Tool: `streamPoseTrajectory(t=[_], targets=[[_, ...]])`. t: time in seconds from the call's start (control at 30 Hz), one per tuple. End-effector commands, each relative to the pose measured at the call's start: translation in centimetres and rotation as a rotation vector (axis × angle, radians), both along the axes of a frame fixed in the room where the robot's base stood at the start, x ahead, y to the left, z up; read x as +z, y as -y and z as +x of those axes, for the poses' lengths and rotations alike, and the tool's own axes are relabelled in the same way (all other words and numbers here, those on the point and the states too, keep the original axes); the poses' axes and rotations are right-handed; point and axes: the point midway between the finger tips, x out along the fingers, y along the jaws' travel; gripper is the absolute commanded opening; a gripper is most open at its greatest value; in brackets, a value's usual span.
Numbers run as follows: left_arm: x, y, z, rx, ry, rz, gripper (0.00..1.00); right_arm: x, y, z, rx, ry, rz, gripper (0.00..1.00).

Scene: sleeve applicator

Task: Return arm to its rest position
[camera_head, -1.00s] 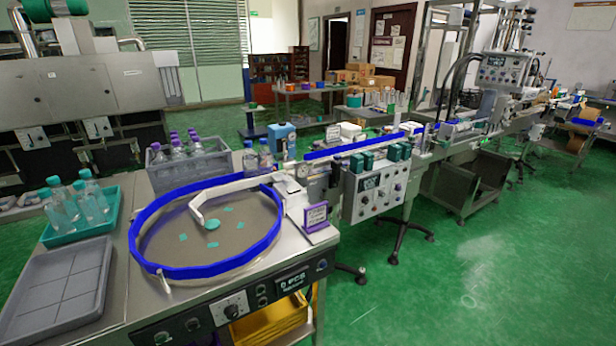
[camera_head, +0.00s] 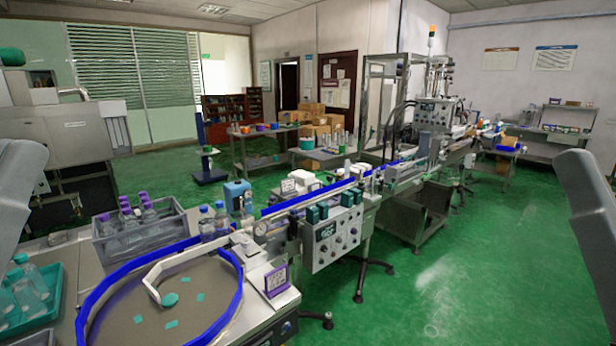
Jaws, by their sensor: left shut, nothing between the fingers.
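A grey link of my right arm (camera_head: 590,205) stands at the right edge. My right gripper is not in view.
A round blue-rimmed turntable (camera_head: 150,305) stands on the bench, with a grey crate of bottles (camera_head: 140,240) behind it. A teal tray (camera_head: 30,318) is at lower left. A conveyor (camera_head: 320,190) runs back rightward. Green floor (camera_head: 480,270) is clear at right.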

Motion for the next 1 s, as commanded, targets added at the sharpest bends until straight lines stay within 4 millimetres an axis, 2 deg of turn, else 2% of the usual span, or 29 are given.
streamPoseTrajectory(t=[0.03, 0.1, 0.27, 0.7, 0.83, 0.9, 1.0], targets=[[1.1, -1.2, -0.4, 0.020, -0.015, -0.048, 0.00, 1.2, 0.0, 0.1, 0.000, -0.003, 0.000, 0.50], [4.8, -1.0, -0.2, 0.016, -0.019, -0.041, 0.00, 5.1, 0.0, 0.0, 0.000, -0.002, 0.000, 0.50], [11.0, -1.0, -0.1, 0.016, -0.019, -0.040, 0.00, 11.4, 0.0, 0.0, 0.000, 0.001, 0.000, 0.50], [32.3, -1.0, 0.0, 0.015, -0.021, -0.039, 0.00, 32.8, 0.0, 0.0, 0.000, 0.000, 0.000, 0.50], [36.3, -1.0, 0.0, 0.015, -0.022, -0.039, 0.00, 36.8, 0.0, 0.0, 0.000, 0.000, 0.000, 0.50], [37.3, -1.0, 0.0, 0.015, -0.022, -0.039, 0.00, 37.8, 0.0, 0.0, 0.000, 0.000, 0.000, 0.50], [37.7, -1.0, 0.0, 0.016, -0.022, -0.038, 0.00, 38.2, 0.0, 0.0, 0.000, -0.001, 0.000, 0.50]])
